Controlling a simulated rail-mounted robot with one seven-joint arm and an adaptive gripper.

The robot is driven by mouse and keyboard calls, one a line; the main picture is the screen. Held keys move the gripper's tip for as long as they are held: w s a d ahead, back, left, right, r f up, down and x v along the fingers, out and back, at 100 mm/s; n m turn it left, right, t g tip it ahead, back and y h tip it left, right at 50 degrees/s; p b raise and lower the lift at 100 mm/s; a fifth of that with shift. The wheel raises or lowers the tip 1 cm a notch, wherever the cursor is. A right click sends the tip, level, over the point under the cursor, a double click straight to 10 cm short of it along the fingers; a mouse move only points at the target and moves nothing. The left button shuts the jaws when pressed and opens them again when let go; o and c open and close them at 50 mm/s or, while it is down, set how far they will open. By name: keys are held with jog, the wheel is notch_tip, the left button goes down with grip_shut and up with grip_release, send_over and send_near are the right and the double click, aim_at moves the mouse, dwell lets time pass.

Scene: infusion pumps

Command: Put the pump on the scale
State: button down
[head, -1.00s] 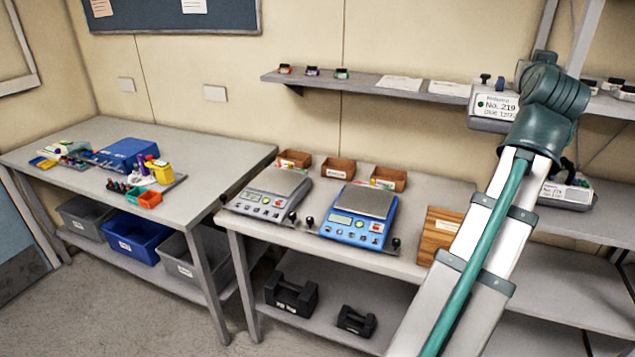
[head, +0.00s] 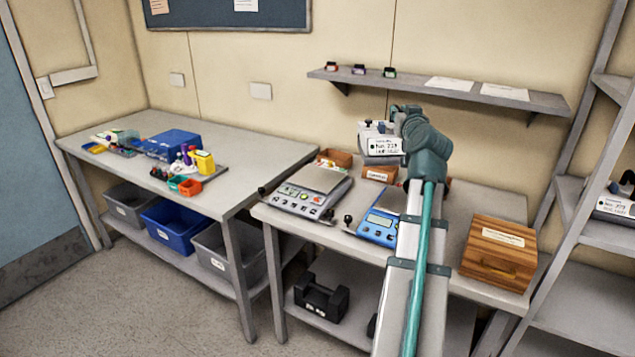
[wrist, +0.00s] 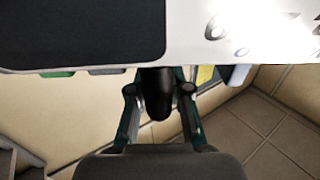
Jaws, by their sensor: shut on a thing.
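The pump (head: 380,147), a pale unit with a white "No. 219" label, hangs in the air above the back of the middle table. In the wrist view, my gripper (wrist: 158,92) is shut on a black knob-like part of the pump; the pump's white body with a dark panel (wrist: 80,30) fills the top. In the head view my arm hides most of the gripper. A blue scale (head: 379,229) stands on the table below, its right part hidden by my arm. A grey scale (head: 320,178) stands left of it, its plate empty.
A wooden box (head: 498,253) stands on the table right of my arm. Small wooden bins (head: 335,157) line the table's back, below a wall shelf (head: 440,90). Another pump (head: 614,206) sits on the right rack. The left table (head: 230,150) holds coloured items.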

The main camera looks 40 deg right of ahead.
jog(key=w+a+f+n+t+y+b, duration=0.1)
jog(key=w+a+f+y, duration=0.1)
jog(key=w+a+f, duration=0.4)
jog(key=w+a+f+n+t+y+b, duration=0.1)
jog(key=w+a+f, duration=0.15)
jog(key=w, duration=0.55)
jog(key=w+d+f+p, duration=0.1)
jog(key=w+d+f, duration=0.3)
jog(key=w+f, duration=0.8)
jog(key=shift+w+p, duration=0.3)
jog(key=shift+w, duration=0.65)
jog(key=shift+d, duration=0.1)
jog(key=c, duration=1.5)
grip_release()
jog(key=shift+f, duration=0.15)
jog(key=shift+c, duration=0.2)
jog(key=o, duration=0.4)
jog(key=shift+o, duration=0.2)
jog(key=b+v, duration=0.2)
jog(key=v, duration=1)
jog(key=shift+r, duration=0.35)
